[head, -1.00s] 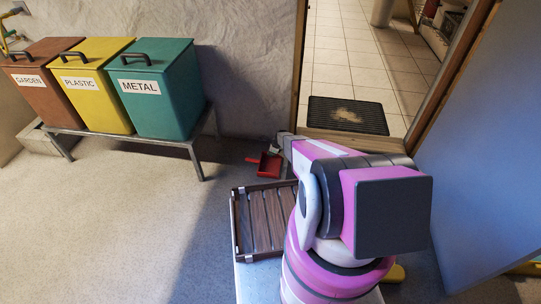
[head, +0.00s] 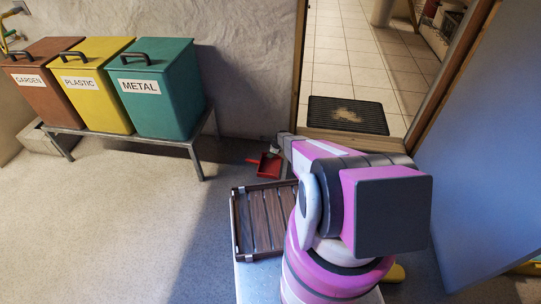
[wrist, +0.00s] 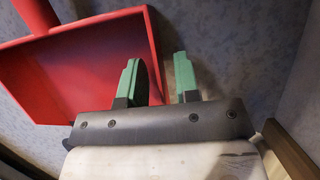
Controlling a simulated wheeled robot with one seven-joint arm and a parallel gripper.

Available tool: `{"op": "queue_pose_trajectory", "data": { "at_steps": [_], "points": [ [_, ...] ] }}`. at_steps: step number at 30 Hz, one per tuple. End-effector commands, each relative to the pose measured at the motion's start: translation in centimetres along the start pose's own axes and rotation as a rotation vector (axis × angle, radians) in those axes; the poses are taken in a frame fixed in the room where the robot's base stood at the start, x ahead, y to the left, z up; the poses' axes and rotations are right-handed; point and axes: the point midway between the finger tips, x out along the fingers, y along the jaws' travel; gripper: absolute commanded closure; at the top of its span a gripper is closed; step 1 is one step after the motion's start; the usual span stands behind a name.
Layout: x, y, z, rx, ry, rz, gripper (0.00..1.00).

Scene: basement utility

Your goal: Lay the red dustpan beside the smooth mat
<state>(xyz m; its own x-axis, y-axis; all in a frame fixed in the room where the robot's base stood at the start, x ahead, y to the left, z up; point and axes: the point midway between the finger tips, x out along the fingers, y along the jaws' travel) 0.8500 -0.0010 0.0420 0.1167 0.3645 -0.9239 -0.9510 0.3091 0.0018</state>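The red dustpan (head: 267,165) lies on the floor near the wall, left of the doorway; its handle points left in the head view. In the wrist view the dustpan (wrist: 85,70) fills the upper left. My gripper (wrist: 158,80) has green fingertips that stand apart. The dustpan's right side wall appears between them, with a gap to the right finger; I cannot tell whether the left finger touches the pan. In the head view my gripper (head: 276,147) is just above the dustpan, partly hidden by my arm. A dark mat (head: 347,114) with a pale patch lies in the doorway; its surface looks ribbed.
A brown slatted wooden tray (head: 262,222) sits close in front, beside my arm. Garden, plastic and metal bins (head: 160,90) stand on a metal rack (head: 190,148) at the left. A blue door (head: 490,150) stands at the right. The floor at left is clear.

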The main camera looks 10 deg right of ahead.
Motion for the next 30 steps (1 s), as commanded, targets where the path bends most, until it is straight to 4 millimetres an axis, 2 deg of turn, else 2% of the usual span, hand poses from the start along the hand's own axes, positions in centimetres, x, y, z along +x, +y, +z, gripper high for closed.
{"op": "queue_pose_trajectory", "data": {
  "at_steps": [5, 15, 22, 26, 29, 30],
  "points": [
    [-2.3, 0.1, 0.0, 0.000, 0.000, -0.001, 0.71],
    [-9.0, 0.2, 0.0, 0.000, -0.001, -0.001, 0.71],
    [-12.1, 0.4, 0.2, -0.015, 0.002, 0.001, 0.71],
    [-16.0, 2.9, 1.7, -0.140, 0.021, 0.008, 0.71],
    [-21.2, 6.5, 3.6, -0.338, 0.053, 0.023, 0.71],
    [-23.5, 8.2, 4.4, -0.433, 0.068, 0.034, 0.71]
  ]
}}
